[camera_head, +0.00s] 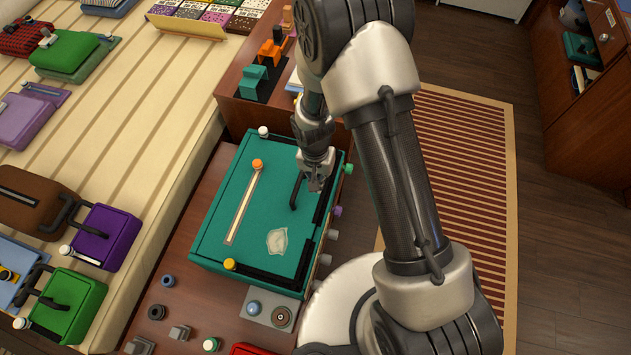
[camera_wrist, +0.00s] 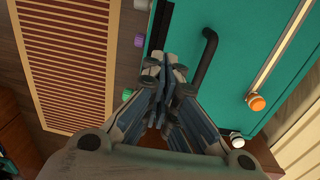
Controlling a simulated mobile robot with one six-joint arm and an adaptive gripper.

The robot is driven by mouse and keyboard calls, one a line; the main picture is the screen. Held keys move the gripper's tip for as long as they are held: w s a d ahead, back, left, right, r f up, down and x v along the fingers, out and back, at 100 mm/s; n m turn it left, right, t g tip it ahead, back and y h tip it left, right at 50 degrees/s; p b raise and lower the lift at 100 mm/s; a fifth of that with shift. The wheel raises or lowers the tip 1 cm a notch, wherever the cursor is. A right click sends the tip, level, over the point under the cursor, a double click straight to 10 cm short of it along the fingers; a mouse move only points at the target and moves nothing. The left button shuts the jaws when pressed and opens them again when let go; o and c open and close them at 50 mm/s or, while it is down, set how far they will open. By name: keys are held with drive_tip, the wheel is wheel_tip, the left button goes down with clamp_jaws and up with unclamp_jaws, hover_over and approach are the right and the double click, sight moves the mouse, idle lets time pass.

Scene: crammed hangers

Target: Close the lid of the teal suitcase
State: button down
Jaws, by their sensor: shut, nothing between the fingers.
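The teal suitcase (camera_head: 225,238) stands on the brown wooden surface in the middle of the head view. Its lid, with a pale strip, a sticker and a black handle (camera_head: 295,190), lies over the body; I cannot tell whether it is fully shut. My gripper (camera_head: 316,184) is shut and empty, over the suitcase's right edge beside the handle. In the wrist view, my gripper (camera_wrist: 163,66) points at the lid's black-trimmed edge, with the handle (camera_wrist: 207,58) to its right. I cannot tell whether the fingertips touch the lid. My arm hides part of the scene on the right.
Small knobs stick out along the suitcase's right side, such as a purple one (camera_head: 337,211). A grey box with round knobs (camera_head: 272,310) sits at its near edge. Several small suitcases lie on the cream bed (camera_head: 120,135) at left. A striped rug (camera_head: 465,170) lies on the right.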

sight(321, 205)
drive_tip(key=f+b, duration=0.1)
drive_tip(key=f, duration=0.3)
drive_tip(key=f+b, duration=0.1)
drive_tip(key=f, duration=0.3)
drive_tip(key=f+b, duration=0.1)
drive_tip(key=f, duration=0.3)
drive_tip(key=shift+s+d+f, duration=0.15)
drive_tip(key=shift+d+f, duration=0.25)
wheel_tip(321, 205, down, 2)
drive_tip(key=b, duration=0.3)
drive_tip(key=shift+d+f, duration=0.1)
drive_tip(key=shift+f, duration=0.05)
drive_tip(key=shift+r+p, duration=0.35)
drive_tip(key=shift+r, duration=0.3)
wheel_tip(321, 205, up, 13)
drive_tip(key=p, duration=0.4)
drive_tip(key=shift+p, duration=0.4)
